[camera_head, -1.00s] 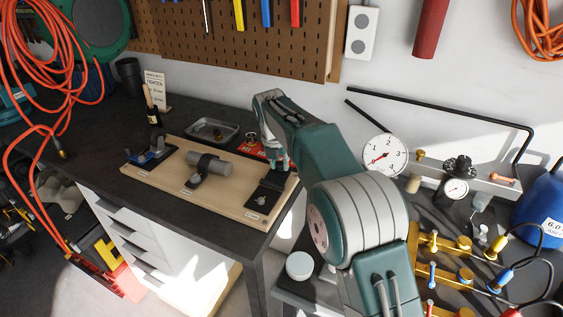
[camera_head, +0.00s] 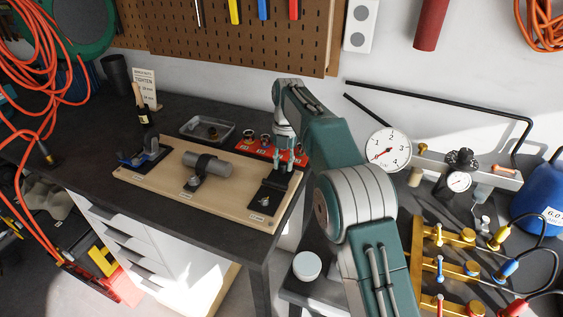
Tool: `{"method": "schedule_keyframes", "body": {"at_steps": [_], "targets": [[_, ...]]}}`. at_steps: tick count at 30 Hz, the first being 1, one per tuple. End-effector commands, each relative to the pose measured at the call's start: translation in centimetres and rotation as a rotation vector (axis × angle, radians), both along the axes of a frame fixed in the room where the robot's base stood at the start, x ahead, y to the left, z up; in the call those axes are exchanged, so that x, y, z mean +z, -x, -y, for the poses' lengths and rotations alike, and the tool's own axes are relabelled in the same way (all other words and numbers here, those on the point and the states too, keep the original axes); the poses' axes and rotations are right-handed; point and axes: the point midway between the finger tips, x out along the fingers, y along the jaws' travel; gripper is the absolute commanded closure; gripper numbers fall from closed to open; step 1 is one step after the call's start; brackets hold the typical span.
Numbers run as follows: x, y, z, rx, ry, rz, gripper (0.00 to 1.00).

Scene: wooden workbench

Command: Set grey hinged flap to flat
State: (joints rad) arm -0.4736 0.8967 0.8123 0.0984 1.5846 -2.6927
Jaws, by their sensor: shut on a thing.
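A dark grey hinged fixture (camera_head: 263,199) sits at the right end of a pale wooden board (camera_head: 222,204). Its raised part, which I take to be the flap (camera_head: 276,180), stands at the back of the dark base plate. My gripper (camera_head: 286,168) is at the top of this raised part, coming down from behind and above. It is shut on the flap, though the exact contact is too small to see. The flap's angle is hard to read.
A clamped grey cylinder (camera_head: 208,164) and a blue-and-black fixture (camera_head: 146,154) share the board. A metal tray (camera_head: 205,131) and a red socket holder (camera_head: 256,146) lie behind.

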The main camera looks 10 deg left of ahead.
Motion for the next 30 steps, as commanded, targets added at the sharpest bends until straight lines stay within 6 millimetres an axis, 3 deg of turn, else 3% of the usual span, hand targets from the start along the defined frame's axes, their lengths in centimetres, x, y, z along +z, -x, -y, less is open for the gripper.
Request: {"method": "schedule_keyframes", "body": {"at_steps": [5, 6, 8, 20, 30], "targets": [[-0.8, 0.2, -0.1, 0.002, 0.006, -0.014, 1.00], [-0.8, 0.2, -0.1, 0.002, 0.006, -0.014, 0.58], [-0.8, 0.2, -0.1, 0.002, 0.006, -0.014, 0.32], [-0.1, 0.2, 0.1, 0.001, 0.003, -0.007, 0.32], [4.8, 0.1, -0.2, 0.002, 0.003, -0.005, 0.32]]}}
